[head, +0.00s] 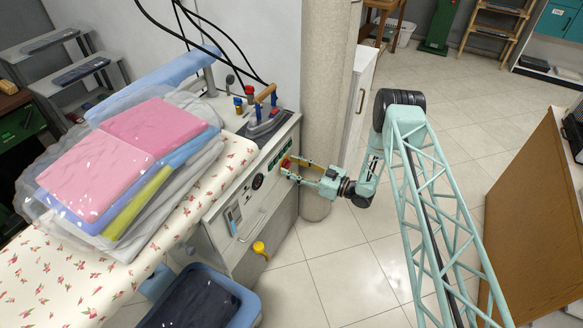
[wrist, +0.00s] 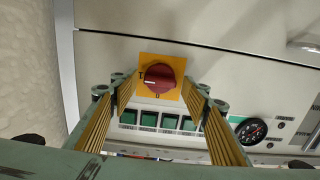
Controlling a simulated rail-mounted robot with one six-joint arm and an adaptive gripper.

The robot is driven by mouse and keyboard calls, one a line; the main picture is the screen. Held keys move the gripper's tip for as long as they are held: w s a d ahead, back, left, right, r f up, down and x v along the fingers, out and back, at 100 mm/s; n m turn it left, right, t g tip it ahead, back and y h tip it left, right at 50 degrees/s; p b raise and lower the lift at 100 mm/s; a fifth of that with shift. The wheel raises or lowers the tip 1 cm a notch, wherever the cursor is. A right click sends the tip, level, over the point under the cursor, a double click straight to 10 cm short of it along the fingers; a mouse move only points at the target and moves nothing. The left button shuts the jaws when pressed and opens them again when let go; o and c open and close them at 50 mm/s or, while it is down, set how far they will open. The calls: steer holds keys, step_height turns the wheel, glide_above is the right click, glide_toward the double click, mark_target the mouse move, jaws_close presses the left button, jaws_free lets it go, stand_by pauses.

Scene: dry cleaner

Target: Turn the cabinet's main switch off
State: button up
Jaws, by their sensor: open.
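The main switch is a red rotary knob (wrist: 160,76) on a square yellow plate (wrist: 173,57), set in the pale front panel of the cabinet (wrist: 230,75). A white mark on the knob points left, toward a mark like "I" on the plate; a "0" shows below the knob. My gripper (wrist: 158,92) is open, with its fingers on either side of the knob and plate. I cannot tell whether they touch the knob. In the head view my gripper (head: 291,168) reaches the cabinet front (head: 225,210) at its right end, and the switch is partly hidden by the fingers.
Dark green buttons (wrist: 158,121) and a round gauge (wrist: 251,131) sit near the switch on the panel. A thick column (head: 325,100) stands close beside my gripper. An iron (head: 265,112) and folded laundry (head: 130,160) lie on top. The tiled floor (head: 360,250) is clear.

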steer(key=shift+c, duration=0.2)
steer(key=c, duration=0.8)
steer(key=shift+c, duration=0.2)
steer(key=shift+n+b, duration=0.3)
steer(key=shift+n, duration=0.2)
steer(key=n+b, duration=0.3)
steer(key=n, duration=0.3)
steer(key=n+b, duration=0.2)
steer(key=n, duration=0.4)
steer(key=shift+s+a+f+b, duration=0.1)
steer(key=shift+s+f+b, duration=0.1)
steer(key=shift+b, duration=0.2)
steer(key=shift+n+b, duration=1)
steer(key=shift+n, duration=1.4)
